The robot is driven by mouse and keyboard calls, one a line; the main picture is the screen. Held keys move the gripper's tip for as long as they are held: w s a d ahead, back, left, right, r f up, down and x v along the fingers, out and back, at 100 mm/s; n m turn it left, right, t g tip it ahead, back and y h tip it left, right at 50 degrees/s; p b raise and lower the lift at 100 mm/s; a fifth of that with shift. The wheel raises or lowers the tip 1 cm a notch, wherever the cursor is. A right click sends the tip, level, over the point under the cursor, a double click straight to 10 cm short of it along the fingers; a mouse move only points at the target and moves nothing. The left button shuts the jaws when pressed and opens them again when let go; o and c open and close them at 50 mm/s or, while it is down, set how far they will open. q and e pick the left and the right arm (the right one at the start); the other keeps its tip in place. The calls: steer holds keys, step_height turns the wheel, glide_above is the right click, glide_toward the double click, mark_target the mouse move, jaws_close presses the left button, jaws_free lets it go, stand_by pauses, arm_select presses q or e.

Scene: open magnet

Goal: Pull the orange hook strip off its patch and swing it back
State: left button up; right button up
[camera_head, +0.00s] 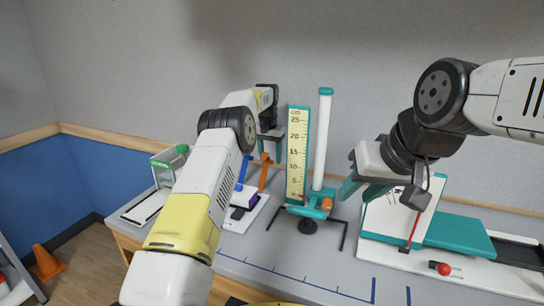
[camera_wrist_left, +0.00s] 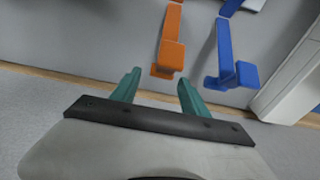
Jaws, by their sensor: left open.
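The orange hook strip (camera_head: 264,172) stands up from the small device on the bench, left of the ruler, beside a similar blue strip (camera_head: 241,172). In the left wrist view the orange strip (camera_wrist_left: 171,42) has a wider, folded end, and the blue strip (camera_wrist_left: 225,58) is to its right. My left gripper (camera_head: 268,150) is at the orange strip's upper end. Its teal fingers (camera_wrist_left: 158,78) are apart, with the strip's end showing between or just beyond their tips; contact is not visible. The patch cannot be made out. My right gripper (camera_head: 362,190) is away to the right, its jaw gap unclear.
A ruler stand (camera_head: 297,155) and a white column (camera_head: 323,140) rise just right of the left gripper. A small clear box (camera_head: 165,168) stands at the left.

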arm_select(q)
steer(key=r, duration=0.7)
steer(key=shift+s+a+r, duration=0.15)
steer(key=shift+s+r, duration=0.25)
steer(key=shift+s, duration=0.1)
